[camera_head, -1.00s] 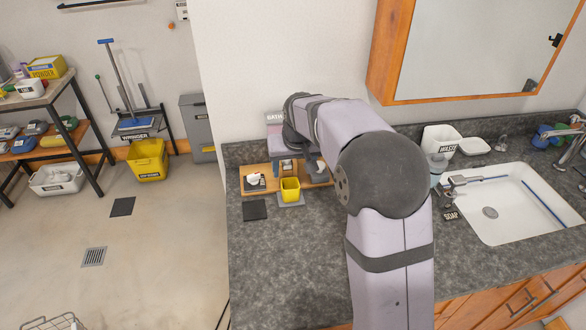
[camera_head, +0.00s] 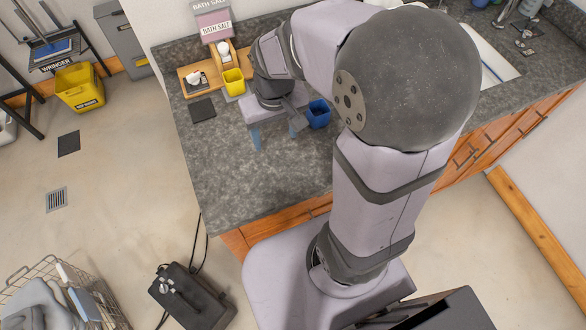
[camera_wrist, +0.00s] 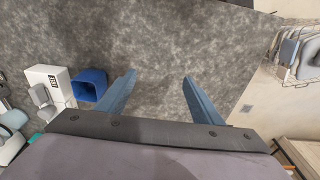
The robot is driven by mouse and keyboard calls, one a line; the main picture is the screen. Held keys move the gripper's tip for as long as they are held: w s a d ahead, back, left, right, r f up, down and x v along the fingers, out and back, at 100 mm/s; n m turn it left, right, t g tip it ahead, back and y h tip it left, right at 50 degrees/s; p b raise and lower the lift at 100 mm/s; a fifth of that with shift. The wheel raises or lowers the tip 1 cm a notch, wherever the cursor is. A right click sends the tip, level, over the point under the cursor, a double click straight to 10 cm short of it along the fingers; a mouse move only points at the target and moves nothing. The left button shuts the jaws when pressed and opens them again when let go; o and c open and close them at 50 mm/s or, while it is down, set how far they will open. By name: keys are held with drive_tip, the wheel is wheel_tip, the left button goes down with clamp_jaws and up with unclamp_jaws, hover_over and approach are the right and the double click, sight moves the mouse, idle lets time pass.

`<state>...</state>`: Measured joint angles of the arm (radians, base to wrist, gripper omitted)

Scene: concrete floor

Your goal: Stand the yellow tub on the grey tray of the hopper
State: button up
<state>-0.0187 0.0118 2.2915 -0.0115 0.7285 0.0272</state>
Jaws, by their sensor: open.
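The yellow tub (camera_head: 233,80) stands upright on the counter in the head view, in front of the pink and white bath salt hopper (camera_head: 212,22). A grey tray (camera_head: 240,94) shows partly under the tub, which appears to rest on it. My gripper (camera_head: 276,132) is open and empty, pointing down over the counter to the right of and nearer than the tub, clear of it. In the wrist view my gripper (camera_wrist: 160,76) has its two blue fingers wide apart over bare counter. The yellow tub is not in the wrist view.
A blue tub (camera_head: 319,113) stands right of my gripper; it also shows in the wrist view (camera_wrist: 90,85). A dark square mat (camera_head: 202,109) and a wooden board (camera_head: 186,86) with a white item lie left of the yellow tub. The counter's front left is clear.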

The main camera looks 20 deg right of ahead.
drive_tip(key=shift+g, duration=0.6)
drive_tip(key=s+f, duration=0.1)
drive_tip(key=s, duration=0.2)
drive_tip(key=s+f, duration=0.1)
drive_tip(key=s, duration=0.5)
drive_tip(key=shift+s+d+f, duration=0.2)
drive_tip(key=shift+s+f, duration=0.05)
drive_tip(key=shift+f, duration=0.15)
